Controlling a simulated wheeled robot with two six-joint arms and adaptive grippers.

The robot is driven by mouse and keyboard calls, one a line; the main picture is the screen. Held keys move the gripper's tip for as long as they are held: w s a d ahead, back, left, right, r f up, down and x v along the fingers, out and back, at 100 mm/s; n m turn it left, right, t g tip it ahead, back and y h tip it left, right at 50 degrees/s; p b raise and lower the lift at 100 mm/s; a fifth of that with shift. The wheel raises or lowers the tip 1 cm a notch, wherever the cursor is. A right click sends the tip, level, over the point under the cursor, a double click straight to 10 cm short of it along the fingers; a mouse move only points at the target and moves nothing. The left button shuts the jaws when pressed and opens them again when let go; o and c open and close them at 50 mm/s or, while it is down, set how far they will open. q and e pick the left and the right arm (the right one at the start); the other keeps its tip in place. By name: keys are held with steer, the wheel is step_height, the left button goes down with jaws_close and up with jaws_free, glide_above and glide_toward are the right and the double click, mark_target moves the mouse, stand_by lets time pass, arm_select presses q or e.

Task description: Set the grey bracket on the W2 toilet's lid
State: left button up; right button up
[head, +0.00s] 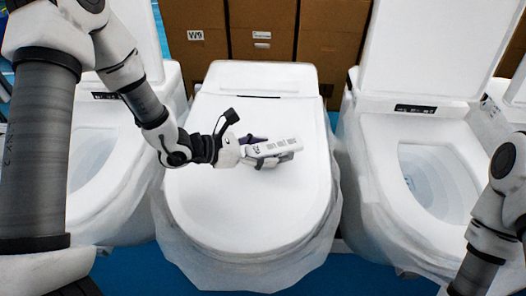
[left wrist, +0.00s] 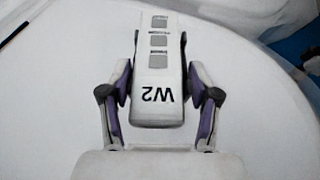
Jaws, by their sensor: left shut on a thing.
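The W2 toilet (head: 235,210) stands in the middle of the head view with its white lid down. My left gripper (head: 268,160) is over the lid's upper middle, shut on the light grey bracket (head: 277,147). In the left wrist view the bracket (left wrist: 158,60) sits between the two purple-padded fingers of the gripper (left wrist: 158,95). It has grey squares and the mark "W2", which reads upside down there. The bracket lies close to the lid; I cannot tell whether it touches. My right arm shows at the right edge, but its gripper is out of view.
An open toilet (head: 425,165) stands to the right and another (head: 97,160) to the left, both with raised lids. Cardboard boxes (head: 262,30) stand behind the middle toilet, one labelled W9. The front part of the closed lid is clear. The floor is blue.

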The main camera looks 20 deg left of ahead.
arm_select(q)
steer(key=shift+f, duration=0.75)
steer(key=shift+w, duration=0.1)
steer(key=shift+f, duration=0.2)
steer(key=o, duration=1.2)
steer(key=shift+c, duration=0.2)
